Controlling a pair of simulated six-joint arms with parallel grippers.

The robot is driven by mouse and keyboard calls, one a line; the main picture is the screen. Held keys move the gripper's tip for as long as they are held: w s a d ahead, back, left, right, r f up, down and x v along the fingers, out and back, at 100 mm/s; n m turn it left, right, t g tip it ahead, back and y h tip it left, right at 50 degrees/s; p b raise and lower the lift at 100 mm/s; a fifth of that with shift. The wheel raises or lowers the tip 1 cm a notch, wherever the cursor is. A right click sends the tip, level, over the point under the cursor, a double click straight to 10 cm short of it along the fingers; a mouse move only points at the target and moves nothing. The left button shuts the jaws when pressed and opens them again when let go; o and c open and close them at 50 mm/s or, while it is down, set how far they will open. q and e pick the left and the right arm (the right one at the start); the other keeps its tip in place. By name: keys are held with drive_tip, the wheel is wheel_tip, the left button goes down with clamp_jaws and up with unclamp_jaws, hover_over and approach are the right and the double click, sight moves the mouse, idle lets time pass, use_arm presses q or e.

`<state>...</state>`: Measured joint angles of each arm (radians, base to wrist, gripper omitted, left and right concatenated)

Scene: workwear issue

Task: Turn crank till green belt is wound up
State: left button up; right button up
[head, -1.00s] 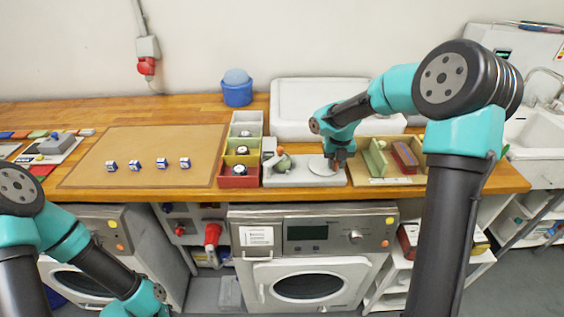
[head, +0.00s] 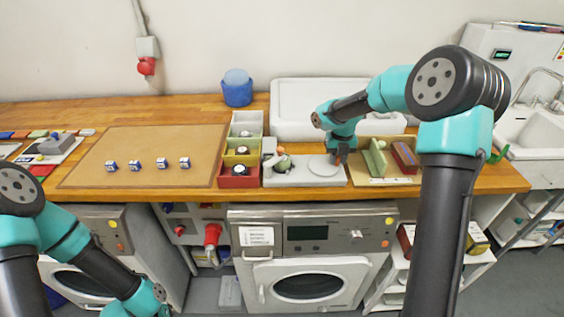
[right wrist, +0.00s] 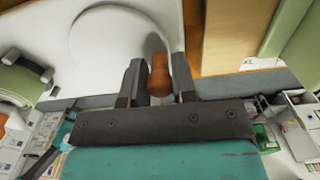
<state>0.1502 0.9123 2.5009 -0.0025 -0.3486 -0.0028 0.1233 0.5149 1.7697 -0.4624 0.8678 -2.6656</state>
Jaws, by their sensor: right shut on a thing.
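The winder is a pale base (head: 300,182) on the bench with a round white crank disc (head: 322,168); the disc also shows in the right wrist view (right wrist: 112,45). My right gripper (head: 340,158) is at the disc's right edge. In the right wrist view its fingers (right wrist: 160,85) are shut on an orange-brown crank knob (right wrist: 159,72). A green roll, seemingly the belt (right wrist: 22,82), is at the left of that view, partly cut off. My left arm is at the lower left of the head view; its gripper is out of frame.
Grey, yellow and red bins (head: 239,182) stand left of the winder. A tray (head: 378,181) with a green upright piece and a reddish block is close on the right. A white basin (head: 290,100) is behind. A brown mat (head: 145,140) with several small items lies left.

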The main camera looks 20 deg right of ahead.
sight(327, 158)
drive_tip(key=shift+w+d, duration=0.2)
drive_tip(key=shift+w, duration=0.6)
drive_tip(key=shift+w+a, duration=0.25)
drive_tip(key=shift+w, duration=0.55)
drive_tip(key=shift+w+a, duration=0.1)
drive_tip(key=shift+a, duration=0.05)
drive_tip(key=shift+w+a, duration=0.5)
drive_tip(key=shift+w, duration=0.1)
